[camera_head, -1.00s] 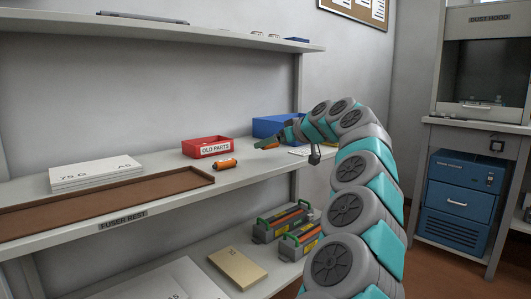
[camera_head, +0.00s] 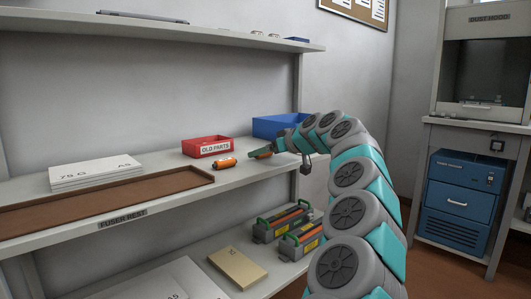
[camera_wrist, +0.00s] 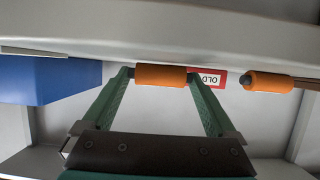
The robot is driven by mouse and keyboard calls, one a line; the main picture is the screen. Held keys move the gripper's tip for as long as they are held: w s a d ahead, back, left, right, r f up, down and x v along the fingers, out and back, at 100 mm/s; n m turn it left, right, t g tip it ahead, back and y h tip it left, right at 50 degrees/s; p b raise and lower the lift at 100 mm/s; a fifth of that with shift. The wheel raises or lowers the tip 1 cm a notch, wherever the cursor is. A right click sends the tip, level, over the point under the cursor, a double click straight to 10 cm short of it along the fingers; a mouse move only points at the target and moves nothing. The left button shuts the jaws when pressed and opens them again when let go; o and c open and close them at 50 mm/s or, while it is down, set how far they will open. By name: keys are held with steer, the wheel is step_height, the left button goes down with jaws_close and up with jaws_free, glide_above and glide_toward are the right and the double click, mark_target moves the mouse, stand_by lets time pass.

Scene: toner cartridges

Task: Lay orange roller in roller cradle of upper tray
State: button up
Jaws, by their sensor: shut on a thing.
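My gripper (camera_head: 268,153) is above the right part of the middle shelf. It is shut on an orange roller (camera_wrist: 160,76), which lies crosswise between the two green fingers in the wrist view (camera_wrist: 159,78); in the head view it shows small at the fingertips (camera_head: 261,154). A second orange roller (camera_head: 225,164) lies on the shelf in front of the red box, and also shows at the right of the wrist view (camera_wrist: 268,82). A long brown tray (camera_head: 150,190) lies on the middle shelf at left. I cannot make out a roller cradle.
A red OLD PARTS box (camera_head: 208,147) and a blue bin (camera_head: 278,126) stand at the shelf's back. A paper stack (camera_head: 97,173) is behind the tray. Two cartridge units with green handles (camera_head: 282,221) and a tan box (camera_head: 237,268) are on the lower shelf.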

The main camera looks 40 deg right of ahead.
steer(key=shift+f, duration=0.15)
steer(key=shift+f, duration=0.1)
steer(key=o, duration=1)
steer(key=shift+s, duration=0.1)
